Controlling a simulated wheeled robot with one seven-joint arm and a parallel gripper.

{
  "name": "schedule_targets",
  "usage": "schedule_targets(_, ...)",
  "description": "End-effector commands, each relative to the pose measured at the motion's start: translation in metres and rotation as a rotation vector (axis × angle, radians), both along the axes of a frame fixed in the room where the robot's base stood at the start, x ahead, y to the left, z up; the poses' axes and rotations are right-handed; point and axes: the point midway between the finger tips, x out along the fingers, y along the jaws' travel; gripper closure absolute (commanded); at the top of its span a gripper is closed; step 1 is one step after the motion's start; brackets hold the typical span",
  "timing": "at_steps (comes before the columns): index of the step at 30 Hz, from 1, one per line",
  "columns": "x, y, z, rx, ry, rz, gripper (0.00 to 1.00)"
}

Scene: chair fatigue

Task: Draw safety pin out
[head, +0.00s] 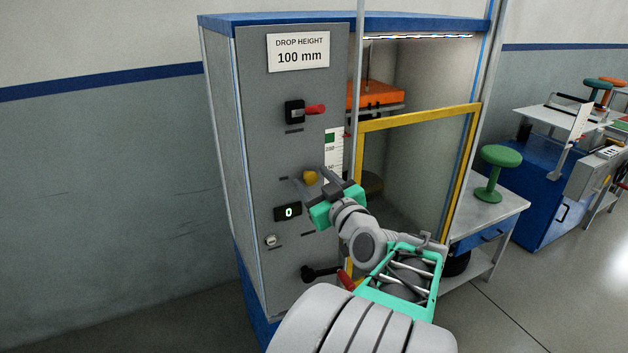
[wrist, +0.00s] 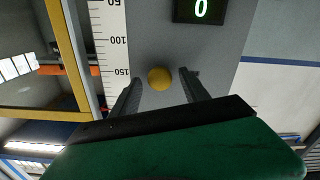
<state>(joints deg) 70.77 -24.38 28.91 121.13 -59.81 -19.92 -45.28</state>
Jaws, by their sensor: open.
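A yellow ball knob (head: 310,177), which looks like the head of the safety pin, sticks out of the grey front panel (head: 262,150) of the test cabinet. It also shows in the wrist view (wrist: 160,78), between the two dark fingers. My gripper (head: 309,176) is open, with one finger on each side of the knob. In the wrist view my gripper (wrist: 161,75) shows gaps between both fingers and the knob. The pin's shaft is hidden behind the knob.
A digital display (head: 288,212) reading 0 is below the knob, and a height scale (head: 333,155) stands beside it. A red-handled switch (head: 315,109) is above. A yellow-framed guard (head: 420,117) is at right.

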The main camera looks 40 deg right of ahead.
Motion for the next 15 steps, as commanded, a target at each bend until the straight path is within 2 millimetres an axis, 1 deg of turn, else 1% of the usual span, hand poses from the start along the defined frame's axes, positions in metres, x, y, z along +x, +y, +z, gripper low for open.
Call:
schedule_targets(2, -0.0002, 0.0001, -0.0002, 0.0, 0.0, 0.0, 0.48)
schedule_targets(15, -0.0004, 0.0002, -0.0004, 0.001, 0.001, 0.001, 0.84)
